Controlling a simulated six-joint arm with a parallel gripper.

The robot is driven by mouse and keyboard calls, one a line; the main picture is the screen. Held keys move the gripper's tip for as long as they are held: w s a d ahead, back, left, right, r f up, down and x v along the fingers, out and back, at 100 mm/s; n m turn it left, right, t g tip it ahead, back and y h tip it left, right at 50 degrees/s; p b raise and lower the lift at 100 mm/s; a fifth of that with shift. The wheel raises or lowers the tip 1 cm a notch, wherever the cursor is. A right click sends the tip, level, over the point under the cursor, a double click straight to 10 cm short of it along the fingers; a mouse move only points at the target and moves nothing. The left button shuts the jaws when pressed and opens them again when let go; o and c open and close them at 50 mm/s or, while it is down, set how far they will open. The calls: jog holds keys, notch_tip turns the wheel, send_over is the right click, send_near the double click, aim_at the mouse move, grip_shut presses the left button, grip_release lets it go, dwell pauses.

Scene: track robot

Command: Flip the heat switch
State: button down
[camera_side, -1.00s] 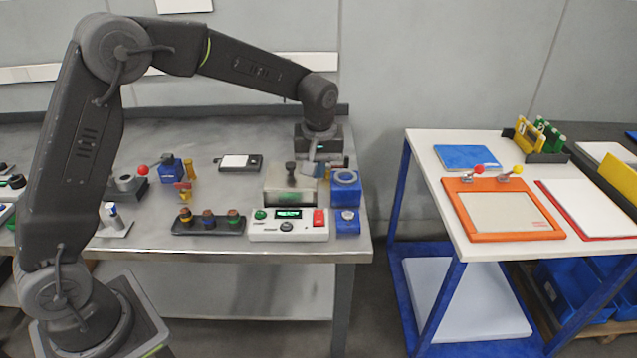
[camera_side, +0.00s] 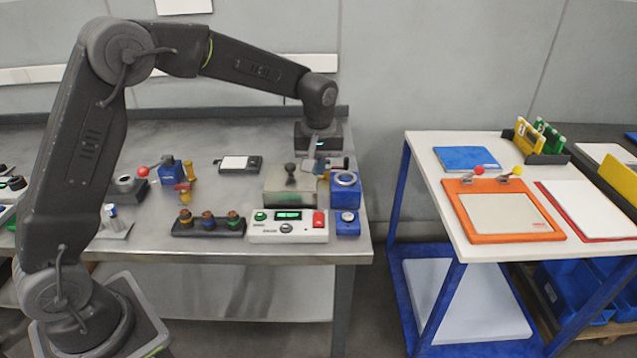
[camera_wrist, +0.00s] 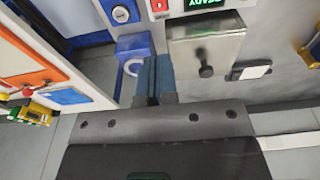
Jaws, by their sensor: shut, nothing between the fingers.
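The white control box (camera_side: 265,231) stands at the bench's front edge, with a red rocker switch (camera_side: 319,219) at its right end, a green button at its left end, a dark knob and a lit green display (camera_side: 288,215). My gripper (camera_wrist: 159,60) is shut and empty. In the side view my gripper (camera_side: 320,158) is behind the control box, above the back of the metal box and blue unit, apart from the switch. Its fingertips are hard to make out there.
A metal box (camera_side: 289,187) with a black knob stands behind the control box. A blue unit with a ring (camera_side: 345,191) and a small blue box (camera_side: 347,226) stand on the right. A black block with several round buttons (camera_side: 209,227) lies on the left.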

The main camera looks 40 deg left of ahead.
aim_at(318, 217)
jog(key=f, duration=0.8)
jog(key=w+a+f, duration=0.1)
jog(key=f, duration=0.4)
jog(key=shift+w+a, duration=0.1)
jog(key=shift+a+f, duration=0.1)
jog(key=shift+f, duration=0.4)
jog(key=shift+s+d+r, duration=0.3)
jog(key=shift+s+d, duration=0.25)
jog(key=shift+s, duration=0.05)
jog(key=shift+w+r, duration=0.1)
jog(key=shift+r, duration=0.15)
